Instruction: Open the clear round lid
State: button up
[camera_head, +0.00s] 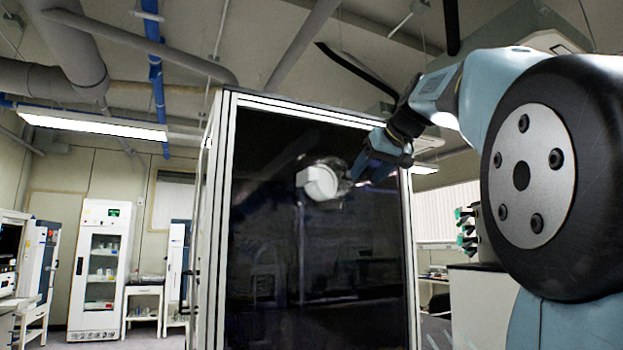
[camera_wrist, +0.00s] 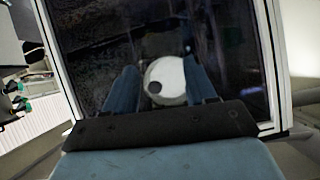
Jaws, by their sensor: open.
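A white round fitting (camera_head: 320,182) with a disc-shaped face is on the dark front panel of the tall cabinet, and something clear and hard to make out is at its right side. I cannot clearly tell the clear lid's outline or whether it stands open. In the wrist view the white round piece (camera_wrist: 168,84), with a dark round spot, lies between my two blue fingers. My gripper (camera_head: 360,170) is open, just right of the fitting in the head view. It also shows in the wrist view (camera_wrist: 160,72). I cannot tell whether a finger touches the fitting.
The tall cabinet with a pale metal frame (camera_head: 215,215) and dark glossy panel (camera_head: 330,270) fills the middle. A white glass-door unit (camera_head: 98,265) stands at the back left. A dark-topped bench (camera_head: 482,300) is at the right. Pipes run overhead.

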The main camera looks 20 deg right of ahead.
jog(key=d+r+t, duration=0.1)
jog(key=d+r, duration=0.2)
jog(key=r, duration=0.5)
send_near(337, 176)
jog(key=w+d+f, duration=0.1)
jog(key=w+f, duration=0.2)
jog(key=w, duration=0.2)
jog(key=shift+d+f+n+h, duration=0.25)
jog(key=shift+d+n+h, duration=0.05)
jog(key=shift+d+n, duration=0.1)
grip_shut()
